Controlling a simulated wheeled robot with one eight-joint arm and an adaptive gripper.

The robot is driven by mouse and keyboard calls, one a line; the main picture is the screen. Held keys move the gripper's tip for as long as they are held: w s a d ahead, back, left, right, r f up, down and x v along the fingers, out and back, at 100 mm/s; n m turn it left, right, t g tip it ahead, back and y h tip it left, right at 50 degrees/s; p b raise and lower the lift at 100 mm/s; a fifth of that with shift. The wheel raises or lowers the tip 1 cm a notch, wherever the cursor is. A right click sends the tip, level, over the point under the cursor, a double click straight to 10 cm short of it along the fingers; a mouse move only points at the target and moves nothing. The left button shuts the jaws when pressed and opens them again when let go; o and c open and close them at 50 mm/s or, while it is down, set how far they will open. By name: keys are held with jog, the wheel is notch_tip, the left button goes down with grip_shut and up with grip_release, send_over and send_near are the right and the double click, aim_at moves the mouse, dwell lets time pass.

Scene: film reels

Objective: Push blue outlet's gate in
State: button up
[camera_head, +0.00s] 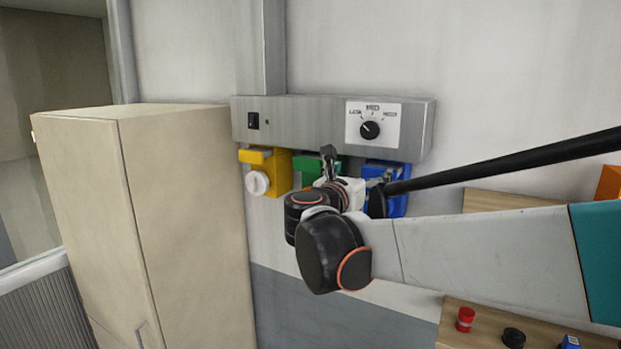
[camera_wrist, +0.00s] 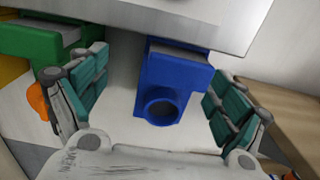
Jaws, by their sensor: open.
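The blue outlet (camera_wrist: 190,76) has a box-shaped body with a round spout facing the camera, in the middle of the wrist view. In the head view the blue outlet (camera_head: 398,204) is partly hidden behind my gripper and arm. A grey slab, seemingly its gate (camera_wrist: 178,51), shows at the body's top, under the metal panel. How far it sticks out is hard to tell. My gripper (camera_wrist: 160,68) is open and empty, with one finger on each side of the blue outlet. In the head view my gripper (camera_head: 355,174) is in front of the green and blue outlets.
A green outlet (camera_wrist: 28,42) is left of the blue one, and a yellow outlet (camera_head: 276,180) with a white cap is farther left. A metal panel (camera_head: 305,122) with a dial overhangs them. A tall cabinet (camera_head: 190,200) stands left. A wooden shelf (camera_head: 480,312) holding small items is lower right.

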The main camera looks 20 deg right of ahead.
jog(key=s+a, duration=0.3)
jog(key=s, duration=0.5)
jog(key=s+f+m+g+y+b, duration=0.1)
jog(key=s+f+m+y+b, duration=0.25)
jog(key=f, duration=0.65)
jog(key=s+d+f+m+g+b, duration=0.1)
jog(key=s+f+m+g+b, duration=0.15)
jog(key=f+m+b, duration=0.55)
jog(key=s+f+m+g+y+b, duration=0.15)
jog(key=s+f+b, duration=0.25)
jog(key=f, duration=0.8)
jog(key=s+a+f+m+y+b, duration=0.2)
jog(key=s+a+f+m+b, duration=0.1)
jog(key=f, duration=0.5)
jog(key=s+a+f+m+y+b, duration=0.3)
jog(key=f+m+b, duration=0.3)
jog(key=f, duration=0.1)
jog(key=s+a+f+m+y+b, duration=0.3)
jog(key=f+m+b, duration=0.1)
jog(key=f, duration=0.4)
jog(key=shift+f+m+b, duration=0.3)
jog(key=shift+m+b, duration=0.1)
jog(key=shift+b, duration=0.3)
jog(key=shift+s+a, duration=0.1)
